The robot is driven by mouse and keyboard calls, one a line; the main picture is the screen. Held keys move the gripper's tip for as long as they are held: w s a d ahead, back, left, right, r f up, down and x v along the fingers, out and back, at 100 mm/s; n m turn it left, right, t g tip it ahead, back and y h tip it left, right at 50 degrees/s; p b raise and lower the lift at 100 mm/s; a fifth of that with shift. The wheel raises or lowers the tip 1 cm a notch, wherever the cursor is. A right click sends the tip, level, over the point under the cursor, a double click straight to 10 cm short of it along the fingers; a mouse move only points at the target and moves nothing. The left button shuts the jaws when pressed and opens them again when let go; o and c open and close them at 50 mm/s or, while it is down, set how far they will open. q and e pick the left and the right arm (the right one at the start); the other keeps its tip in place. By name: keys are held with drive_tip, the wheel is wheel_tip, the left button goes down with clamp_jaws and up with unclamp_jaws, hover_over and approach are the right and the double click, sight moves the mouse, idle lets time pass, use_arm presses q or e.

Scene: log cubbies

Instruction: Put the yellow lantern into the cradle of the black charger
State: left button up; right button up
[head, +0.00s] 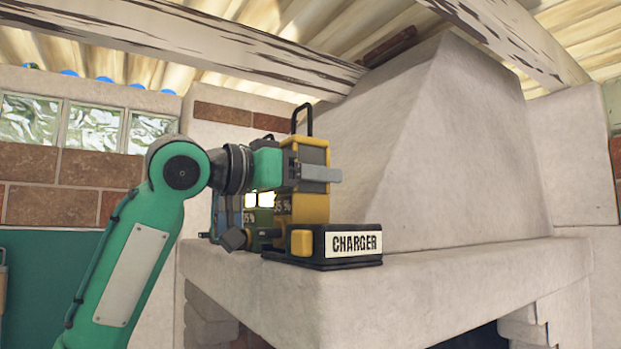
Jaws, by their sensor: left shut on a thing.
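The yellow lantern (314,206) stands upright at the mantel corner, with a black loop handle on top and a dark front partly hidden by my arm. My left gripper (322,174) reaches across its upper part and is shut on it. The black charger (315,262), with a white "CHARGER" label, sits on the mantel corner. The lantern's lower end is right at the charger's top edge; whether it rests in the cradle or hangs just above I cannot tell. A small yellow block shows at the charger's left front. My right gripper is out of view.
A pale fireplace mantel (460,262) carries the charger, with clear ledge to the right. The sloping chimney hood (430,150) rises close behind. Blue and green items (228,215) with lit panels stand left of the lantern, partly behind my arm. Roof beams cross overhead.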

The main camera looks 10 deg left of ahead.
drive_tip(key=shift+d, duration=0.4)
use_arm(q)
drive_tip(key=shift+f, duration=0.1)
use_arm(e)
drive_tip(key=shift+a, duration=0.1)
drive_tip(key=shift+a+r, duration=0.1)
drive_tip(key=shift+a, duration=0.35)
use_arm(q)
drive_tip(key=shift+f, duration=0.25)
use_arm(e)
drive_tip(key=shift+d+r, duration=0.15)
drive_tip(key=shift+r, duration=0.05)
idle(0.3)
use_arm(q)
drive_tip(key=o, duration=1.6)
drive_tip(key=shift+s, duration=0.1)
